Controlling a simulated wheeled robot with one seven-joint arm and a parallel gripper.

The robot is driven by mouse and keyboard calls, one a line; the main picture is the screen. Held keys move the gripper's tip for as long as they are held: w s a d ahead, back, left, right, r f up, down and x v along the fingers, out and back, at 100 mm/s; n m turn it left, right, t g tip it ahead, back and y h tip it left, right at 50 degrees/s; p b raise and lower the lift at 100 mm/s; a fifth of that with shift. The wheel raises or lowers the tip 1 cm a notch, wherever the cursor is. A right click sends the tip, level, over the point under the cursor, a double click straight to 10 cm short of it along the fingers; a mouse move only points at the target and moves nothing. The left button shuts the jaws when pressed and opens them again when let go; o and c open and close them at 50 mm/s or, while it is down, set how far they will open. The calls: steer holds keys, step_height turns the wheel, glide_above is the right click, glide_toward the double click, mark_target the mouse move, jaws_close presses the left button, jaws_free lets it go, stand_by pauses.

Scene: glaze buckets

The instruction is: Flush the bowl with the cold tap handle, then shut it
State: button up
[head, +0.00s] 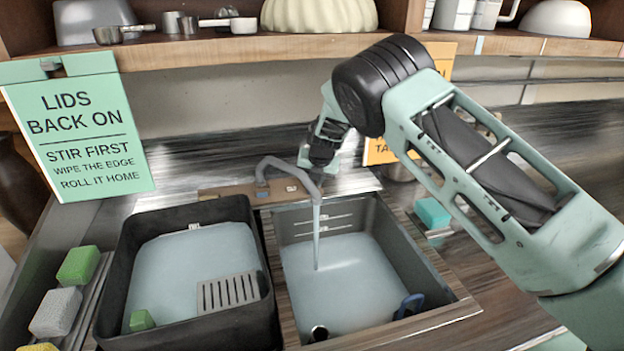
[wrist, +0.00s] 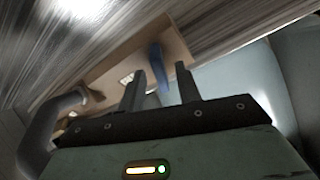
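The tap (head: 290,175) has a grey curved spout on a tan plate behind the right sink bowl (head: 440,295). A stream of water (head: 317,235) runs from it into the bowl, where pale water stands. The blue cold tap handle (wrist: 156,64) rises from the tan plate in the wrist view. My gripper (wrist: 162,72) is open, its two fingers apart with the handle showing between them; I cannot tell whether they touch it. The spout also shows in the wrist view (wrist: 45,120).
A black tub (head: 118,300) of pale water with a grey slotted piece (head: 230,291) stands left. Sponges (head: 78,265) lie beside it. A teal sponge (head: 432,212) lies right. A blue object (head: 408,305) is at the bowl's front right. A shelf (head: 230,50) runs above.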

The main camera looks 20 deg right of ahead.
steer(key=shift+w+f, duration=0.25)
steer(key=shift+f, duration=0.25)
jaws_close()
steer(key=shift+a+n+p, duration=0.1)
steer(key=shift+n+p, duration=0.25)
steer(key=shift+n, duration=0.45)
steer(key=n+h, duration=0.1)
steer(key=n, duration=0.1)
steer(key=shift+n, duration=0.3)
jaws_free()
steer(key=shift+r, duration=0.1)
